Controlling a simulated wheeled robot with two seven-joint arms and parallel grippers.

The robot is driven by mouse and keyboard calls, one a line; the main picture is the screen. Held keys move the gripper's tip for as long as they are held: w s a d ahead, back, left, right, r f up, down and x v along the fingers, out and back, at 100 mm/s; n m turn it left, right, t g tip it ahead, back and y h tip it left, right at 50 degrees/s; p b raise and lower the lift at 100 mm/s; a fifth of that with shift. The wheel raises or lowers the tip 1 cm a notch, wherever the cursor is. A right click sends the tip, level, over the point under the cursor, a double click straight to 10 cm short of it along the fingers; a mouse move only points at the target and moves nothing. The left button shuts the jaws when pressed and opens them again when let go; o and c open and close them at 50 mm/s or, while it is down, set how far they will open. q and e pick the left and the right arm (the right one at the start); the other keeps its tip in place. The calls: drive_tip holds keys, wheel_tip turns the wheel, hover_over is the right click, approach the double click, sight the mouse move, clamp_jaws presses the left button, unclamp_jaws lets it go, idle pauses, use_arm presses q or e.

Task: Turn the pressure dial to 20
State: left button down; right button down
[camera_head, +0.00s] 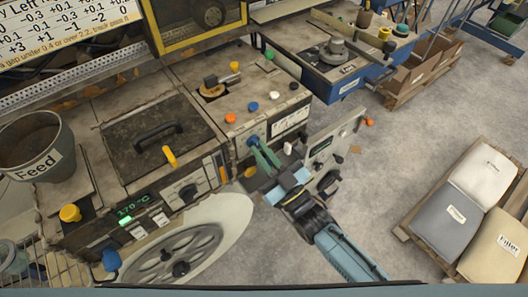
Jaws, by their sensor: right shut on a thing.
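My right gripper (264,155) has its teal fingers closed on a small knob on the front face of the machine, below the coloured buttons. The fingers hide most of the knob, so its setting and any pointer cannot be read. Which dial is marked for pressure cannot be read. My left gripper is not in view.
A handwheel (175,255) stands below the front panel. A Feed bucket (35,145) is at the left.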

drive_tip(key=shift+r+m+t+h, duration=0.3)
drive_tip(key=shift+m+t+h, duration=0.1)
drive_tip(key=shift+m, duration=0.5)
drive_tip(key=c, duration=1.6)
unclamp_jaws()
drive_tip(key=shift+o, duration=0.4)
drive_tip(key=shift+a+f, duration=0.15)
drive_tip(key=shift+f, duration=0.05)
drive_tip(key=b+v, duration=0.2)
drive_tip(key=v, duration=1.1)
drive_tip(key=shift+s, duration=0.1)
